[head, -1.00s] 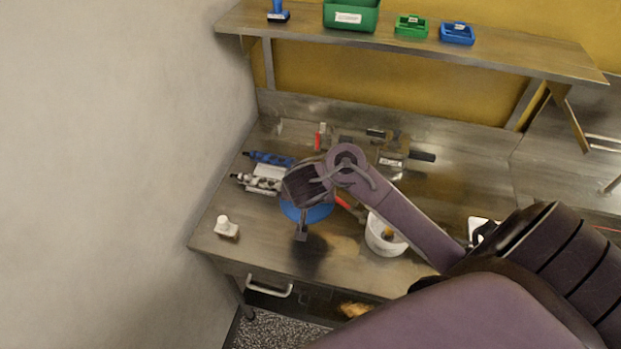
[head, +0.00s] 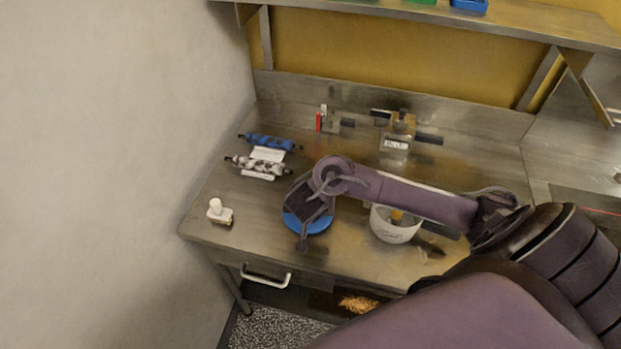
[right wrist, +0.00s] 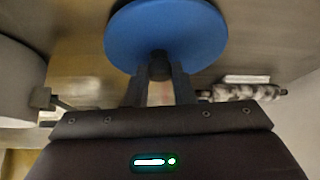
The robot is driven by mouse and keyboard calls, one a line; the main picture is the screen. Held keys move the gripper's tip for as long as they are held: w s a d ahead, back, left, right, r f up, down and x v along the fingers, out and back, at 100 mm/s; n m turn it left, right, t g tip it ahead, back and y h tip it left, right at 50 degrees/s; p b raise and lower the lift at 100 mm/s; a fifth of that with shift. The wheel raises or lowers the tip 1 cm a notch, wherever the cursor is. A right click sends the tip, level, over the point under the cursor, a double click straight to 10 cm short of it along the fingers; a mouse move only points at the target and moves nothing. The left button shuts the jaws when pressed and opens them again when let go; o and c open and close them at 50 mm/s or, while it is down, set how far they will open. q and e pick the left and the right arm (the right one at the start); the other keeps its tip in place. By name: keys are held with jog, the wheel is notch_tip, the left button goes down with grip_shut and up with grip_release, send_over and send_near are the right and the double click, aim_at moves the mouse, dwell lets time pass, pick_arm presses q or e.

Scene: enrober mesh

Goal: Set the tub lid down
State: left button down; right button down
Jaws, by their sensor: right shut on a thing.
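The blue round tub lid (head: 318,222) is at my right gripper (head: 303,240) over the steel bench, left of the white tub. In the right wrist view the lid (right wrist: 165,35) shows as a blue disc with a dark knob between the fingertips of my right gripper (right wrist: 160,68), which is shut on it. I cannot tell whether the lid touches the bench, as my arm covers part of it. The white tub (head: 393,228) stands open with something orange-yellow in it; its wall also shows in the right wrist view (right wrist: 15,85). My left gripper is not in view.
A blue roller (head: 268,142) and a grey mottled roller (head: 258,166) lie at the back left. A white stamp-like item (head: 218,211) stands at the left edge. Bench between stamp and lid is clear (head: 257,215).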

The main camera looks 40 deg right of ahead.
jog(key=shift+s+f, duration=0.1)
jog(key=c, duration=1.2)
grip_release()
jog(key=shift+c, duration=0.2)
jog(key=shift+r, duration=0.3)
jog(key=p+v, duration=0.6)
jog(key=v, duration=0.5)
jog(key=shift+r, duration=0.3)
